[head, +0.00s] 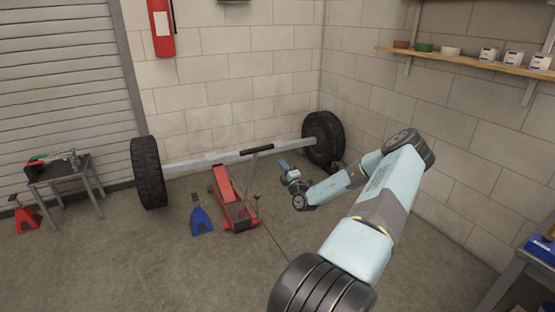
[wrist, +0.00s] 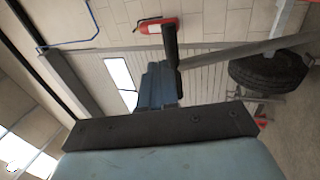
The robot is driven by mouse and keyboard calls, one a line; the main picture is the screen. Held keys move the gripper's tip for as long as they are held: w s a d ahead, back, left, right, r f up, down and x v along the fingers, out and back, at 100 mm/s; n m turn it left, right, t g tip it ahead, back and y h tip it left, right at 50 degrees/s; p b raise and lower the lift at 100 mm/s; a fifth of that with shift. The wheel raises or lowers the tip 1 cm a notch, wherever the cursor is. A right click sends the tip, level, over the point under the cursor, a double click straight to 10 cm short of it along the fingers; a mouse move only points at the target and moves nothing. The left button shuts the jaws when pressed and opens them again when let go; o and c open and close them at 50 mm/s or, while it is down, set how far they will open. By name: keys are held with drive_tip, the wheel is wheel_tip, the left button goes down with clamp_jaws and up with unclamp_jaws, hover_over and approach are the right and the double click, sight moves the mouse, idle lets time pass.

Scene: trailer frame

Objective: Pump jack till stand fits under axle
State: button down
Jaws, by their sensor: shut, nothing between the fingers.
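The red floor jack (head: 238,212) stands on the floor under the middle of the grey axle (head: 195,163). A thin rod rises from the jack towards a black bar (head: 257,149), which looks like its handle grip. The blue stand (head: 201,220) is on the floor left of the jack, in front of the axle, not under it. My gripper (head: 283,166) is right of the jack, beyond the black bar's right end. In the wrist view my gripper (wrist: 158,68) is shut and empty. A dark bar (wrist: 170,45) shows just beyond its fingertips; I cannot tell whether they touch.
Tyres (head: 149,172) and (head: 323,138) sit at the axle's ends. A red stand (head: 26,217) and a small tool table (head: 60,172) are at the left. A fire extinguisher (head: 161,28) hangs on the wall. The floor in front of the jack is clear.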

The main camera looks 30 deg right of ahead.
drive_tip(key=shift+r+v, duration=0.15)
drive_tip(key=shift+v, duration=1)
drive_tip(key=shift+r+v, duration=0.15)
drive_tip(key=shift+v, duration=1)
drive_tip(key=shift+s, duration=0.1)
